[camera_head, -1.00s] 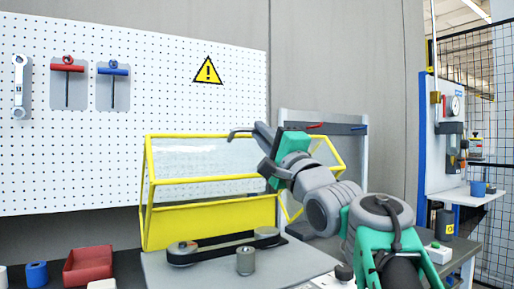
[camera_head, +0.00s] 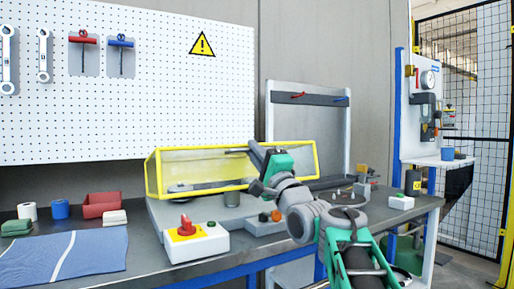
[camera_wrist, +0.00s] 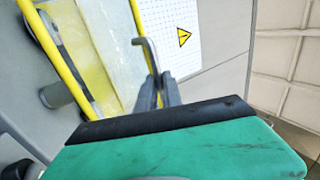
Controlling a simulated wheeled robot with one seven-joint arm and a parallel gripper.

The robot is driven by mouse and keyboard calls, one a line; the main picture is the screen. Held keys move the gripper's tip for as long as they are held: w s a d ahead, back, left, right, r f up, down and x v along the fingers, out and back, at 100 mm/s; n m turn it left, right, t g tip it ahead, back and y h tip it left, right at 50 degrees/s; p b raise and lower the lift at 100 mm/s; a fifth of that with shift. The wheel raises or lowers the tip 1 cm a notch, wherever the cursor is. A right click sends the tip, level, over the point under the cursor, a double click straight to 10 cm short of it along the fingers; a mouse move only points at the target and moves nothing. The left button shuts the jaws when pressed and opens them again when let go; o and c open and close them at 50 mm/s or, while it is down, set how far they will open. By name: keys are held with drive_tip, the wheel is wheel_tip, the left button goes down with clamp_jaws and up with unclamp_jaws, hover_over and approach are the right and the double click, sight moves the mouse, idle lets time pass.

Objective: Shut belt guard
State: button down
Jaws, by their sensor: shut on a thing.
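The belt guard (camera_head: 230,163), a clear panel in a yellow frame, is swung down over the belt (camera_head: 205,187) in the head view. Its lower front edge is hard to make out, so I cannot tell whether it is fully seated. My gripper (camera_head: 258,158) is at the guard's upper front edge, toward its right. In the wrist view my gripper (camera_wrist: 160,88) is shut on a bent grey rod (camera_wrist: 146,48), whose short end points left, close to the guard's yellow bar (camera_wrist: 138,35). Part of the belt (camera_wrist: 60,35) shows beyond the other bar.
A control box with a red knob (camera_head: 186,226) and a smaller box (camera_head: 265,222) are nearer on the bench. A red bin (camera_head: 101,205) and a blue cloth (camera_head: 65,255) lie left. A rack panel (camera_head: 310,125) stands behind.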

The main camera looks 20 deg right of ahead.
drive_tip(key=shift+w+f, duration=0.2)
drive_tip(key=shift+f, duration=0.15)
drive_tip(key=c, duration=1.8)
unclamp_jaws()
drive_tip(key=shift+w, duration=0.1)
drive_tip(key=shift+c, duration=0.2)
drive_tip(key=o, duration=0.3)
drive_tip(key=shift+d+r, duration=0.1)
drive_tip(key=shift+r, duration=0.05)
drive_tip(key=v, duration=0.8)
drive_tip(key=shift+r+p, duration=0.2)
drive_tip(key=shift+p, duration=0.15)
